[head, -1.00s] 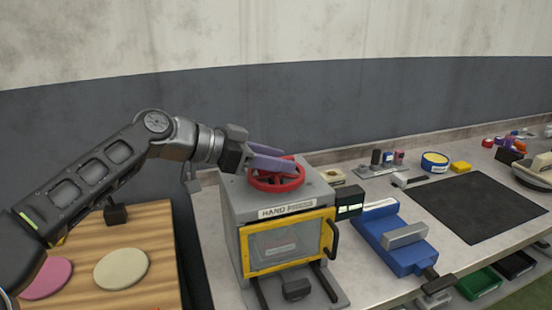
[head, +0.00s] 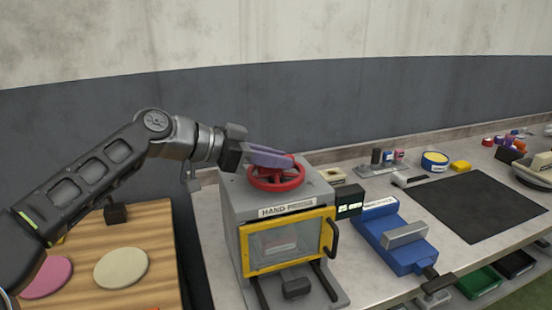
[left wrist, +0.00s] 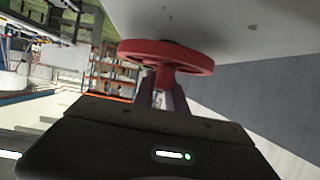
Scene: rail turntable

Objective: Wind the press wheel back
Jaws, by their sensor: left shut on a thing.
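The red press wheel (head: 277,185) lies flat on top of the grey hand press (head: 232,201), which has a yellow-framed window door (head: 288,241). My left gripper (head: 288,160) reaches in from the left, its purple fingers shut at the wheel's far side. In the left wrist view the wheel (left wrist: 140,50) shows its red rim and a red knob standing on it. The gripper's fingers (left wrist: 164,92) are closed around that knob. Inside the press a pale block shows dimly through the window. My right gripper is not in view.
A blue vise (head: 392,250) and a black mat (head: 470,207) lie right of the press on the bench. A small dark display box (head: 349,203) stands close by the press's right side. A wooden board (head: 160,235) with a pink and a cream disc is at left.

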